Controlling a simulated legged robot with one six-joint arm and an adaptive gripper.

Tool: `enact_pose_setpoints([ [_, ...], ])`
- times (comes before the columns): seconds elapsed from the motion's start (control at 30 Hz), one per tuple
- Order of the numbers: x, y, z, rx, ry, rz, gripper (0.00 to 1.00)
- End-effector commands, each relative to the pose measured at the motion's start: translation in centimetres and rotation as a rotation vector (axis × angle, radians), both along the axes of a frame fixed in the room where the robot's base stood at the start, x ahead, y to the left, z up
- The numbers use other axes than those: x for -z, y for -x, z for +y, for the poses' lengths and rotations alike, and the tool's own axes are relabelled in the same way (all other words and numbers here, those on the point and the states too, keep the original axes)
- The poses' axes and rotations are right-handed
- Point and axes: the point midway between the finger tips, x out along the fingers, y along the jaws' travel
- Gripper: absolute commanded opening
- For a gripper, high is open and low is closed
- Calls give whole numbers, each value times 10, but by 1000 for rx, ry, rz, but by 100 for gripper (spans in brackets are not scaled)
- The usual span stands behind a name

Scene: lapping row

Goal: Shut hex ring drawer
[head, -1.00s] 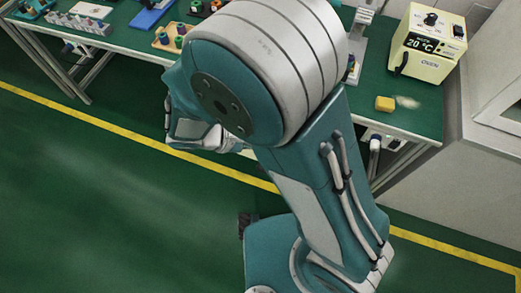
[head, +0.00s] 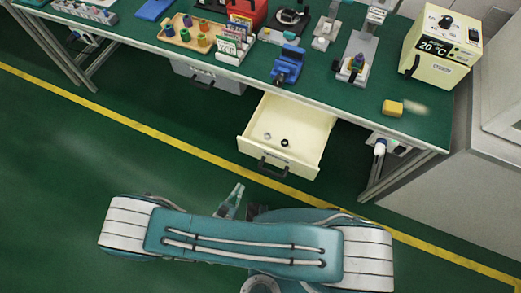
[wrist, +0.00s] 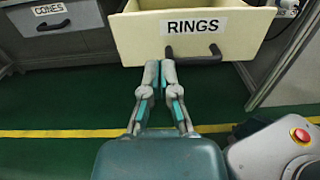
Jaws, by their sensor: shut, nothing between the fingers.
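The cream drawer (head: 247,138) hangs open under the bench, pulled well out, with two small rings inside, one grey (head: 268,136) and one black (head: 284,142). Its front, labelled RINGS (wrist: 232,30), faces me in the wrist view. A dark bar handle (wrist: 192,56) crosses the lower part of that front and also shows in the head view (head: 272,169). My gripper (wrist: 160,66) is shut and empty, its fingertips pointing at the drawer front just left of the handle. Contact cannot be told. In the head view its fingers (head: 232,200) show short of the drawer.
A grey drawer (head: 208,78) labelled CONES is shut at the left. The green bench (head: 330,85) holds a blue vise (head: 288,65), a wooden tray (head: 172,38), a cream chiller (head: 440,48) and a yellow block (head: 392,108). Bench legs flank the open drawer.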

Motion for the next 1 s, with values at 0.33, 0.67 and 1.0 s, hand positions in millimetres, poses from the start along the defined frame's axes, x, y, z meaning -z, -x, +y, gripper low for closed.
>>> enact_pose_setpoints([
  [0.33,4,-24,-10,-15,13,0,0],
  [0.67,4,-70,-27,-14,11,-1,0],
  [1.0,4,-114,-43,-15,10,-1,0],
])
